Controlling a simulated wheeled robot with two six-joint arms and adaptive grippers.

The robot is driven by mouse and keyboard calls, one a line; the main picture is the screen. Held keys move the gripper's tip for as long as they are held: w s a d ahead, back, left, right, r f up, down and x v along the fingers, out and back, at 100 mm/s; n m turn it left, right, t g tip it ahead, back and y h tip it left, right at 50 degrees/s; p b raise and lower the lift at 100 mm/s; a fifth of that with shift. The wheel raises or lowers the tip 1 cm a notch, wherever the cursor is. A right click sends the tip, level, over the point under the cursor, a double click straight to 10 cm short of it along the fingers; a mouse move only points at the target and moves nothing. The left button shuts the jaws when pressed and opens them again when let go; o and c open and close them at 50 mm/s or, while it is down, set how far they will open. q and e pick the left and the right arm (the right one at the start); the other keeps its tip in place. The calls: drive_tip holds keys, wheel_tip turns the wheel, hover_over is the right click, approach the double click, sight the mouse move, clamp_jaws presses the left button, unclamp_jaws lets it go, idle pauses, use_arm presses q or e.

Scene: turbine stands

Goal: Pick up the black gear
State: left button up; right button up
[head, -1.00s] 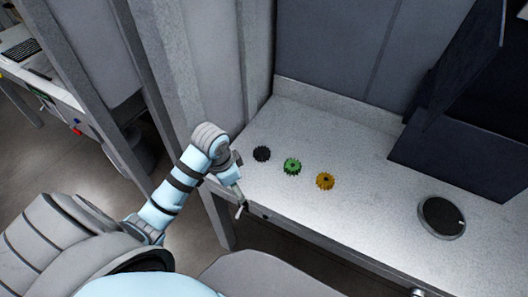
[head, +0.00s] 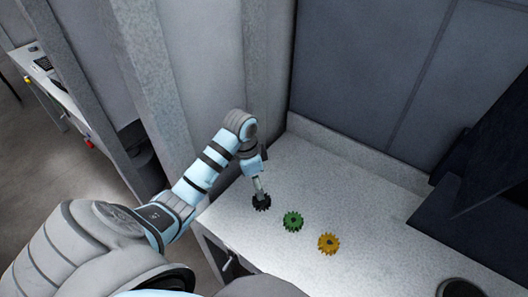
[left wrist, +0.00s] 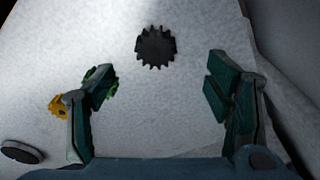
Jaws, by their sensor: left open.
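The black gear (head: 261,203) lies flat on the light speckled table, leftmost of three gears in the head view. My left gripper (head: 259,190) is over or just behind it there and partly covers it. In the left wrist view the black gear (left wrist: 156,47) lies ahead of the open fingers of my left gripper (left wrist: 160,88), roughly centred between them. The fingers are apart with nothing between them. The gap in height between fingertips and table is hard to tell. My right gripper is not in view.
A green gear (head: 293,221) and a yellow gear (head: 328,243) lie to the right of the black one. A dark round disc (head: 460,288) is at the bottom right. A dark panel (head: 490,170) stands at the right. Bare table surrounds the gears.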

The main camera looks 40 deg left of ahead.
sight(256, 201)
use_arm(q)
drive_tip(key=f, duration=0.3)
drive_tip(key=shift+s+d, duration=0.15)
drive_tip(key=shift+d, duration=0.15)
drive_tip(key=f, duration=0.2)
drive_tip(key=w+f, duration=0.1)
drive_tip(key=f, duration=0.1)
drive_tip(key=f+b, duration=0.1)
drive_tip(key=f, duration=0.1)
drive_tip(key=shift+w+d, duration=0.3)
drive_tip(key=shift+d, duration=0.1)
drive_tip(key=shift+s+r, duration=0.1)
drive_tip(key=shift+s, duration=0.05)
drive_tip(key=shift+c, duration=0.5)
drive_tip(key=c, duration=0.3)
clamp_jaws()
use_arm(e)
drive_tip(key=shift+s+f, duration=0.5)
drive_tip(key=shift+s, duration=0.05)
